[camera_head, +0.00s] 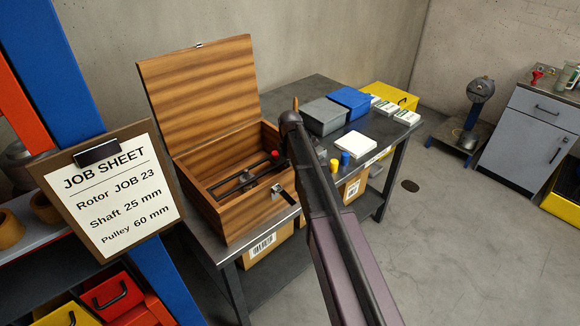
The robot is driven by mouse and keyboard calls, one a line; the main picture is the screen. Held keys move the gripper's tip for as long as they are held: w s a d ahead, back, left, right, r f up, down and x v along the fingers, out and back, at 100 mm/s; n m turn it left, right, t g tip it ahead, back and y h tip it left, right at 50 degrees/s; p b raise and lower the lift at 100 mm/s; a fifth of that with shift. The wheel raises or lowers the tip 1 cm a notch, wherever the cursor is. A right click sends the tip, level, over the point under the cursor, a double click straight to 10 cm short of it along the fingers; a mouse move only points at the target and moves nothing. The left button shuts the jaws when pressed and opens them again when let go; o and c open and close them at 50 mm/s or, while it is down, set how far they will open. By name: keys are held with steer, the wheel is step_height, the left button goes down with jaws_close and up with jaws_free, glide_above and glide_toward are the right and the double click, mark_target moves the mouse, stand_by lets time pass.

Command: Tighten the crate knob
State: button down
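The wooden crate (233,219) stands on the left part of a dark metal bench, its striped lid (201,94) swung open and upright at the back. Inside it a dark bar (238,184) lies across the crate. A red knob (275,155) shows at the right end of the bar, near the crate's right wall. I cannot tell how tight it is. A metal latch (282,194) sits on the crate's front right. A long dark arm, apparently mine, rises from the bottom, its upper end just right of the knob in the picture. No gripper fingers show.
Right of the crate the bench holds a grey box (324,115), a blue box (351,101), a white block (355,145) and small yellow and blue cylinders. A job sheet clipboard (114,194) is at the left. The floor (440,235) at the right is mostly clear.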

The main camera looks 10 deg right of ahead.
steer(key=m, duration=1)
steer(key=shift+m, duration=0.4)
steer(key=m, duration=0.3)
steer(key=shift+m, duration=0.3)
steer(key=m, duration=0.3)
steer(key=shift+m, duration=0.3)
steer(key=m, duration=0.3)
steer(key=shift+s+m, duration=0.1)
steer(key=shift+m, duration=0.3)
steer(key=m, duration=0.7)
